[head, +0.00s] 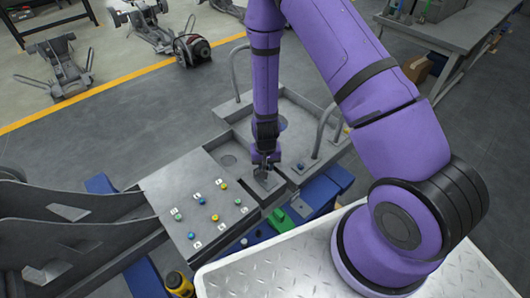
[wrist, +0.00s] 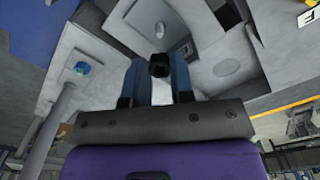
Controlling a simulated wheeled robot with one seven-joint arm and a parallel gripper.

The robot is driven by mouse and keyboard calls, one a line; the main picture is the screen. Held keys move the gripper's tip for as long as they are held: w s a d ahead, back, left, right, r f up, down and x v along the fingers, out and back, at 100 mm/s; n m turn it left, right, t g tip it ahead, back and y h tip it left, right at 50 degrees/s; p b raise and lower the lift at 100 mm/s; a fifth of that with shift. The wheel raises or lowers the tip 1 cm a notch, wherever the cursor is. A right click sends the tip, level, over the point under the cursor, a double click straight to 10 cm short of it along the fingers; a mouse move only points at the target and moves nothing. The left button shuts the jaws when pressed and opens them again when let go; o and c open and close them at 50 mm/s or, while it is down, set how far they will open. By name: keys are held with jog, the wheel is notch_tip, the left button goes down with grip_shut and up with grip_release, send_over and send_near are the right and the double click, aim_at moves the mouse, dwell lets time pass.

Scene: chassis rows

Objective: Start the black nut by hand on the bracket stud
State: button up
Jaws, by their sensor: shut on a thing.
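My gripper (wrist: 160,75) points down at the grey fixture and is shut on a small black nut (wrist: 160,64), which sits between its two blue-grey fingertips. In the head view my gripper (head: 264,162) is above a small recessed bay to the right of the panel with coloured pieces. A grey angled bracket-like part (wrist: 188,22) lies beyond the nut in the wrist view. Whether the nut touches anything is not clear.
A grey panel (head: 195,205) with several coloured pieces and white labels is left of my gripper. A blue piece (head: 300,166) sits just right of it, also visible in the wrist view (wrist: 82,68). Upright bent bars (head: 325,130) stand nearby. A green block (head: 278,218) is in front.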

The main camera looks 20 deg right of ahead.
jog(key=shift+s+f, duration=0.2)
jog(key=shift+f, duration=1.5)
jog(key=n, duration=0.3)
jog(key=shift+a+r+n, duration=0.1)
jog(key=shift+r+n, duration=0.1)
jog(key=shift+n, duration=0.1)
jog(key=n, duration=0.3)
jog(key=shift+f, duration=1.15)
jog(key=m, duration=0.6)
jog(key=shift+m, duration=0.4)
jog(key=o, duration=0.9)
jog(key=shift+c, duration=0.2)
